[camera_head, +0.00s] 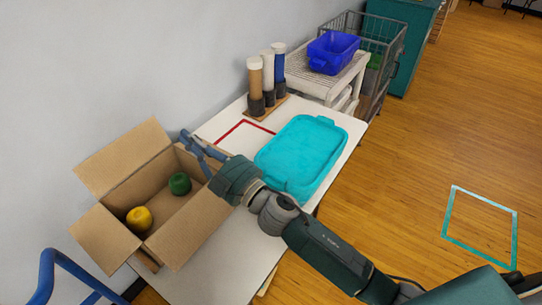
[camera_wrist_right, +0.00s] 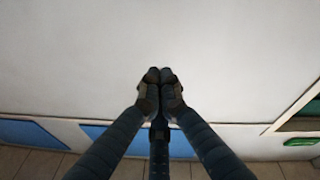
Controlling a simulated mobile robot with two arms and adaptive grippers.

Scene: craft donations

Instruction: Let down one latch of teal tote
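The teal tote (camera_head: 300,153) stands on the white table with its teal lid on top. Its latches cannot be made out at this size; my right arm passes close to its near left corner. My right gripper (camera_head: 190,140) reaches left of the tote, by the right side of the open cardboard box. In the right wrist view, the fingertips of my right gripper (camera_wrist_right: 160,76) are together, with nothing seen between them. The tote is not recognizable there. My left gripper is not in view.
The cardboard box (camera_head: 121,165) holds a yellow ball (camera_head: 139,219) and a green ball (camera_head: 180,183). A blue bin (camera_head: 333,52) sits on a white cart. A red outlined patch (camera_head: 243,123) lies left of the tote.

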